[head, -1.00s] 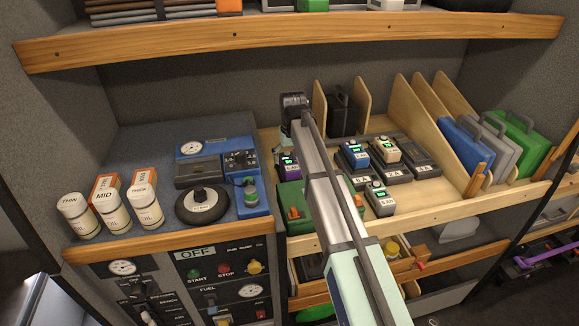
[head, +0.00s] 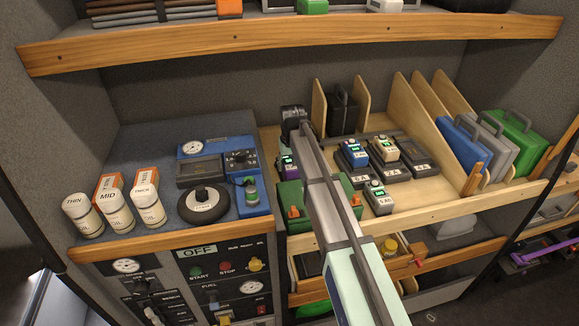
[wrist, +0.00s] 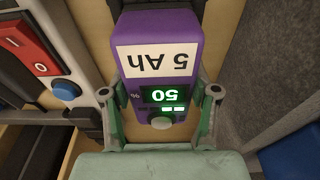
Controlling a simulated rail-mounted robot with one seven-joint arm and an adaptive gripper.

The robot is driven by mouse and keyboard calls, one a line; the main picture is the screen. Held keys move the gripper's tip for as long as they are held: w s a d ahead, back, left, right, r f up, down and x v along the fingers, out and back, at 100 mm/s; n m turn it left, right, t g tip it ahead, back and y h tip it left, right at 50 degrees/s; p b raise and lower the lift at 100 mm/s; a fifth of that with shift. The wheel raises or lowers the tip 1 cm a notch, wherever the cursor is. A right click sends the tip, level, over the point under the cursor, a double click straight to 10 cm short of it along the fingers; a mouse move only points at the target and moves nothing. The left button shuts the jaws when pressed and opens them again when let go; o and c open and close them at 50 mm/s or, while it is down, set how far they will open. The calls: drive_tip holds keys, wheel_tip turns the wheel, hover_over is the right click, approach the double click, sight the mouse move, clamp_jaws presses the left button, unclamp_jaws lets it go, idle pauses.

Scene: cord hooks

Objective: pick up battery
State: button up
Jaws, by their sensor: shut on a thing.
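A purple battery (wrist: 155,35) labelled 5 Ah, with a green display reading 50, fills the middle of the wrist view, upside down there. My gripper (wrist: 161,103) is shut on it, with one finger against each side. In the head view only a small part of the purple battery (head: 285,163) shows, left of my arm. My gripper (head: 284,150) is mostly hidden there behind my own wrist and arm. I cannot tell whether the battery still touches the shelf.
A blue-topped battery (head: 353,150), a yellow-topped battery (head: 384,149) and a grey battery (head: 379,198) stand right of my arm. A green case (head: 291,205) is close by on the left. Wooden dividers (head: 411,110) rise behind. A blue device (head: 222,165) stands further left.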

sight(290, 159)
drive_tip(key=shift+r+b, duration=1.6)
drive_tip(key=shift+r, duration=3.4)
drive_tip(key=shift+r, duration=0.1)
